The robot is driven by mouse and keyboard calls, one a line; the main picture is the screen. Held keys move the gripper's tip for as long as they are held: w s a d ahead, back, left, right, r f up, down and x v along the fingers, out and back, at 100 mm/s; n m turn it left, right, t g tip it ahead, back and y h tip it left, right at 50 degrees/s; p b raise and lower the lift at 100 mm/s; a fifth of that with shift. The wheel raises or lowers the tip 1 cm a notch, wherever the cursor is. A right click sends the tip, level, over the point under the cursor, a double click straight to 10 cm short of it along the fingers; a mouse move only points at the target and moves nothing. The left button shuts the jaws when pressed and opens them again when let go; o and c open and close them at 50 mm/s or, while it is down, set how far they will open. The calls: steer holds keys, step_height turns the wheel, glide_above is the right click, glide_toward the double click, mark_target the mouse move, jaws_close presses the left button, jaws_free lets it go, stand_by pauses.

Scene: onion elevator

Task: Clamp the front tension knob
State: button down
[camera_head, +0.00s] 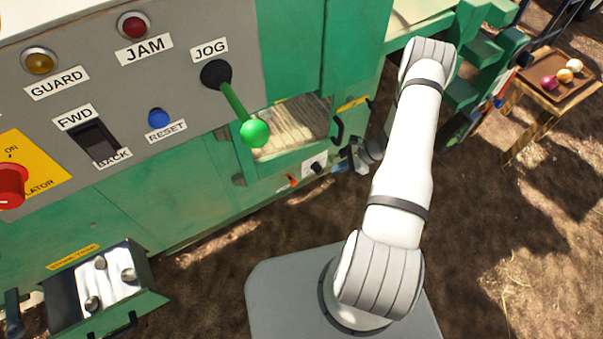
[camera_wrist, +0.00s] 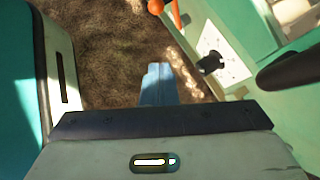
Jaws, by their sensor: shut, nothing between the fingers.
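A small black knob (camera_head: 315,167) sits on a white plate low on the green machine, below the open window. It also shows in the wrist view (camera_wrist: 210,63), at upper right, with the white plate (camera_wrist: 225,62) behind it. I take it for the front tension knob; no label on it is readable. My gripper (camera_head: 346,164) is beside the machine, just right of the knob and apart from it. In the wrist view my gripper's fingers (camera_wrist: 158,72) are together and empty, pointing at bare ground left of the knob.
An orange-red lever (camera_wrist: 174,12) is near the knob, also seen in the head view (camera_head: 292,180). A black handle (camera_wrist: 300,68) juts out close at right. A green-knobbed JOG lever (camera_head: 254,132) sticks out from the panel. Dirt ground at right is mostly open.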

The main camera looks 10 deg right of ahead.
steer(key=shift+a, duration=0.15)
steer(key=b, duration=0.4)
glide_toward(294, 183)
steer(key=shift+w+a+f, duration=0.65)
steer(key=shift+a+f, duration=0.6)
steer(key=shift+f, duration=2.05)
